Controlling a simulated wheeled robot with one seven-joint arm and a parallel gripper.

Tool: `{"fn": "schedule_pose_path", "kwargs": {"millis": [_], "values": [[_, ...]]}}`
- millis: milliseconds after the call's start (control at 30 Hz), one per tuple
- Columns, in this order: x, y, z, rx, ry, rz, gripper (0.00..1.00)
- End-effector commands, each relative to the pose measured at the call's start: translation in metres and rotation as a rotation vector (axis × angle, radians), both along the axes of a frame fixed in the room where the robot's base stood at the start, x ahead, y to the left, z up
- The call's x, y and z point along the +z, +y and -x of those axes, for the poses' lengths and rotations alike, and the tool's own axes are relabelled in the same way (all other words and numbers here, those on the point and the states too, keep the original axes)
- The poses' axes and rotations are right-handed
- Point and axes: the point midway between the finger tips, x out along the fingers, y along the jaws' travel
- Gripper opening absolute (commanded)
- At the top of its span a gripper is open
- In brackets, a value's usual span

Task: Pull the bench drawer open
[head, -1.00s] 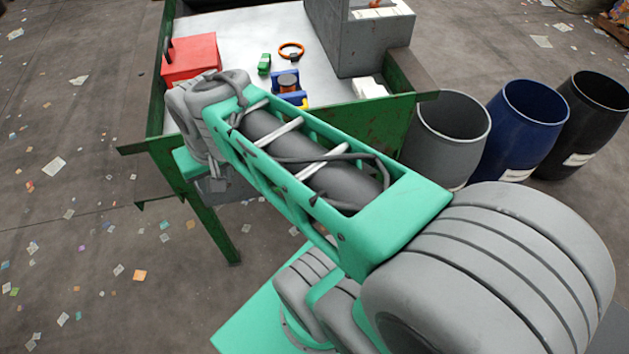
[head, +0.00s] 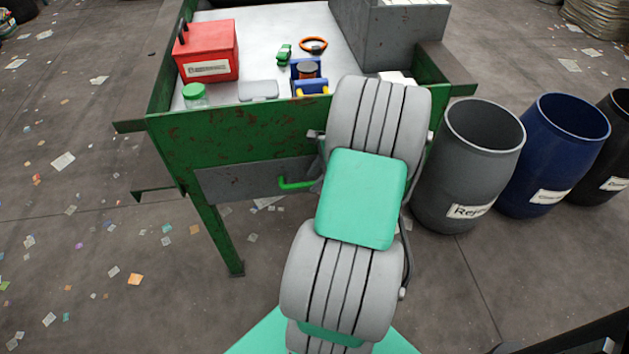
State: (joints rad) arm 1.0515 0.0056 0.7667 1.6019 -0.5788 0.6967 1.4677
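The green, rust-spotted bench (head: 240,137) stands ahead of me. Its drawer is the grey front panel (head: 232,182) below the green apron, and it looks shut, about flush with the bench front. The drawer's green bar handle (head: 296,185) shows at the panel's right part; its right end runs behind my arm. My arm rises in front of the bench's right half and covers the right part of the drawer. My gripper is hidden behind my arm, so I cannot see its fingers or whether they touch the handle.
Grey (head: 468,165), blue (head: 551,155) and black barrels stand to the right.

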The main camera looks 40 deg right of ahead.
Motion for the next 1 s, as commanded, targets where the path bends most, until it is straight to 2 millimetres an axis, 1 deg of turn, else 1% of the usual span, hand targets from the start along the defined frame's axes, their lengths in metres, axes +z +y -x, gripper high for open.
{"fn": "schedule_pose_path", "kwargs": {"millis": [33, 100, 333, 800, 1000], "values": [[-0.0051, 0.0013, -0.0019, 0.001, 0.0, 0.0, 0.38], [-0.0082, 0.0022, -0.0032, 0.001, -0.001, 0.001, 0.38], [-0.0086, 0.0022, -0.0036, 0.0, 0.0, 0.002, 0.38], [-0.0083, 0.0022, -0.0035, 0.0, 0.0, 0.002, 0.0], [-0.0083, 0.0022, -0.0035, 0.0, 0.0, 0.002, 0.0]]}}
